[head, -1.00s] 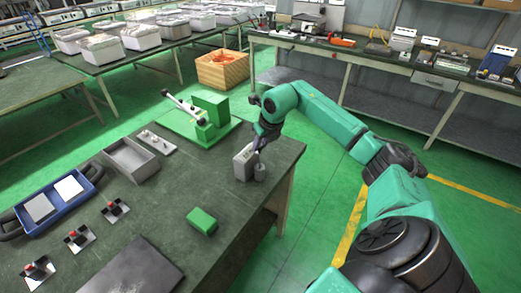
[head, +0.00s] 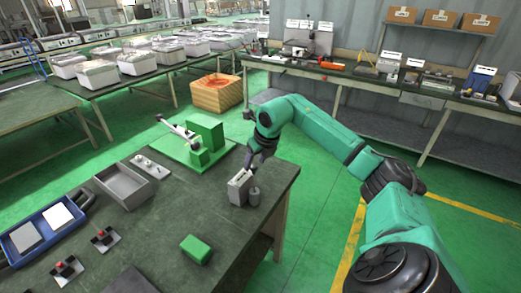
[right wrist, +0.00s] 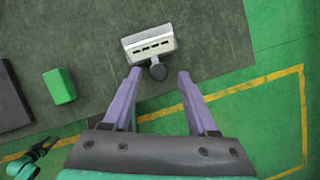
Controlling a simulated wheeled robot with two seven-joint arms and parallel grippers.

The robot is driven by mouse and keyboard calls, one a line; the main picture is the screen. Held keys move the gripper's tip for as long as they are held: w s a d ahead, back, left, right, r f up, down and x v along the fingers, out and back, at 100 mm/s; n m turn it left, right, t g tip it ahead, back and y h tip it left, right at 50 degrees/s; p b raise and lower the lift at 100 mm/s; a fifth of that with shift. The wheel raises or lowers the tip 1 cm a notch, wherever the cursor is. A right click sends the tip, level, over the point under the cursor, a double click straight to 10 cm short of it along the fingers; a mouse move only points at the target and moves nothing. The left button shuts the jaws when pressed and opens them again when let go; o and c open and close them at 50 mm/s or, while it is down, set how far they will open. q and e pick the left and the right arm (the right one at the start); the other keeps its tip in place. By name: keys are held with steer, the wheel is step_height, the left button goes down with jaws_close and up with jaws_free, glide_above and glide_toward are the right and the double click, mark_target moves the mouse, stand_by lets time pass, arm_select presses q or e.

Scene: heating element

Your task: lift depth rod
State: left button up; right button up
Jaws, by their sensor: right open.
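A pale grey block (head: 239,187) stands near the right edge of the dark table. A small grey cylinder (head: 254,196), perhaps the depth rod, stands at its right side. In the right wrist view the block (right wrist: 149,44) shows a row of several dark slots, and a dark round-topped piece (right wrist: 158,71) sits just beside it. My right gripper (head: 250,168) is over the block and cylinder, pointing down. In the right wrist view its two fingers (right wrist: 158,75) are apart, with the round top between their tips in the picture; contact cannot be told.
A green block (head: 196,249) lies nearer on the table. A green fixture with a lever (head: 205,130) stands behind. A grey tray (head: 122,185), a blue tray (head: 16,258) and red-knobbed pieces (head: 104,237) are at left. Floor lies open right of the table.

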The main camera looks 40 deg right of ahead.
steer(key=b+v, duration=0.1)
steer(key=v, duration=1.2)
steer(key=shift+s+a, duration=0.1)
